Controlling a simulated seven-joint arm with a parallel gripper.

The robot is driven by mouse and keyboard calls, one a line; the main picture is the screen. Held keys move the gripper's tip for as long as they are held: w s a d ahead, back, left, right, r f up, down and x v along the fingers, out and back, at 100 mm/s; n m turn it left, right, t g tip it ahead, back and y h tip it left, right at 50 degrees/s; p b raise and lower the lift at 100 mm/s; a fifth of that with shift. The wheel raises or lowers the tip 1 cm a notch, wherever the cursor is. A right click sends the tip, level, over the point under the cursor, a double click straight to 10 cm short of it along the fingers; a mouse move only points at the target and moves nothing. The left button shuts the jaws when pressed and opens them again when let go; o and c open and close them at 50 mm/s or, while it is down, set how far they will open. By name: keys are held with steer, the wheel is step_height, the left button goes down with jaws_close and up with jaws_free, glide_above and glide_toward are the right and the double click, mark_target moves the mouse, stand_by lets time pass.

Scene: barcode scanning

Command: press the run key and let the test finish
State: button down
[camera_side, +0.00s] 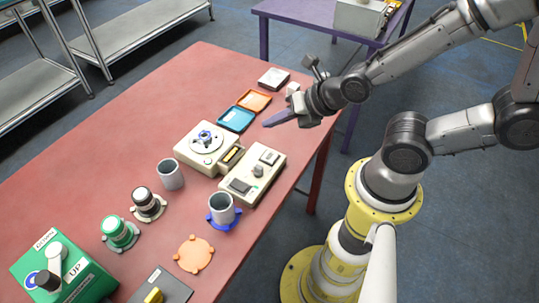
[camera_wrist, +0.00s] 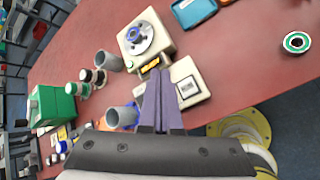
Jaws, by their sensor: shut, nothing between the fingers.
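A beige control box (camera_side: 253,176) stands near the table's front edge. It has a dark panel at one end, a small grey knob or key in the middle and a framed panel at the other end. I cannot read which part is the run key. A beige machine (camera_side: 203,150) with a round turntable and a blue-grey part stands beside it, with a yellow-and-black slot facing the box. My gripper (camera_side: 267,124) is shut and empty, held above the table near the box's far end. In the wrist view its fingers (camera_wrist: 161,72) hide part of the box (camera_wrist: 187,85).
A teal tray (camera_side: 236,119) and an orange tray (camera_side: 255,101) lie beyond the machine. A green-ringed disc (camera_wrist: 296,42) shows in the wrist view.

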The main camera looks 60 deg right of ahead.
mark_target(273, 159)
stand_by(0.3)
steer(key=shift+f, duration=4.4)
steer(key=shift+f, duration=0.4)
